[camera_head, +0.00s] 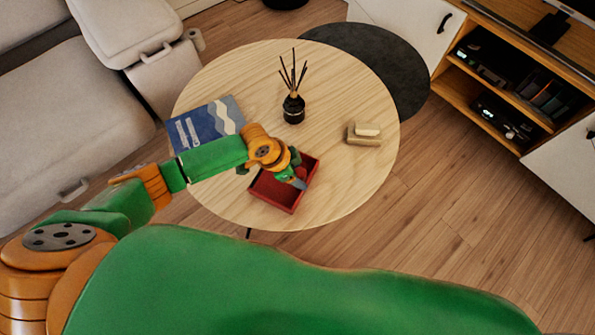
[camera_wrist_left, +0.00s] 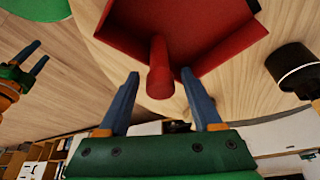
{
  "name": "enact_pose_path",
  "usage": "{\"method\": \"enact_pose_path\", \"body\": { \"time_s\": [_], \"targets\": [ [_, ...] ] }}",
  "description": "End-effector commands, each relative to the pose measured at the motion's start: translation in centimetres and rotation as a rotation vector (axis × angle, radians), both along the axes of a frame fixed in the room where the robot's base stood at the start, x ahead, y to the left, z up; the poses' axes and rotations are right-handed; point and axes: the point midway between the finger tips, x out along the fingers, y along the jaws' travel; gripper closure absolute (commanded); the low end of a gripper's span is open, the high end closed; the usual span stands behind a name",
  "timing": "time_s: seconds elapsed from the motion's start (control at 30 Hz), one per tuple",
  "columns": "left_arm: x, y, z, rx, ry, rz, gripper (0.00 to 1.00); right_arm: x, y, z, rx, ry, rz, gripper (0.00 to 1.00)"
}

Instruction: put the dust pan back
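The red dust pan (camera_head: 273,194) lies on the round wooden table (camera_head: 235,80), near its front edge. My left gripper (camera_head: 298,178) is over the pan in the head view and hides part of it. In the left wrist view the pan (camera_wrist_left: 205,25) shows its short round handle (camera_wrist_left: 160,72) pointing toward my left gripper (camera_wrist_left: 166,85). The fingers are spread, with the handle's end between and just beyond the tips, and not clamped. My right gripper (camera_wrist_left: 32,62) shows at the left of the wrist view with fingers apart and nothing between them.
A blue book (camera_head: 205,125) lies at the table's left. A black reed diffuser (camera_head: 293,108) stands near the middle, and a beige block on a small tray (camera_head: 362,138) sits at the right. A dark round table (camera_head: 385,65) is behind; a sofa is left.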

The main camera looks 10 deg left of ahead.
Motion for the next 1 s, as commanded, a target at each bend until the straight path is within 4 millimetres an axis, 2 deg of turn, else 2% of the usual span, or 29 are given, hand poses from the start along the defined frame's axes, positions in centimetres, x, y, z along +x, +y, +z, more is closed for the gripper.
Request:
{"method": "enact_pose_path", "body": {
  "time_s": [0.27,0.37,0.5,0.7,0.83,1.0],
  "targets": [
    [0.0,0.1,0.6,0.000,0.000,0.000,0.34,0.0,0.0,0.4,0.000,0.000,0.000,0.43],
    [-0.3,0.7,2.5,0.001,-0.001,-0.001,0.34,0.0,0.0,1.4,0.000,0.000,0.000,0.43],
    [-1.0,2.0,6.1,0.001,-0.002,-0.001,0.34,0.0,0.1,3.0,0.001,0.000,0.000,0.43],
    [-1.9,3.5,10.3,0.001,-0.002,0.001,0.34,0.0,0.2,4.2,0.002,-0.001,0.000,0.43],
    [-2.2,4.0,11.3,0.001,0.000,0.000,0.34,0.0,0.2,4.4,0.003,0.000,-0.001,0.43],
    [-2.2,4.0,11.4,0.000,0.000,0.001,0.34,0.0,0.2,4.3,0.003,0.000,-0.001,0.43]
  ]
}}
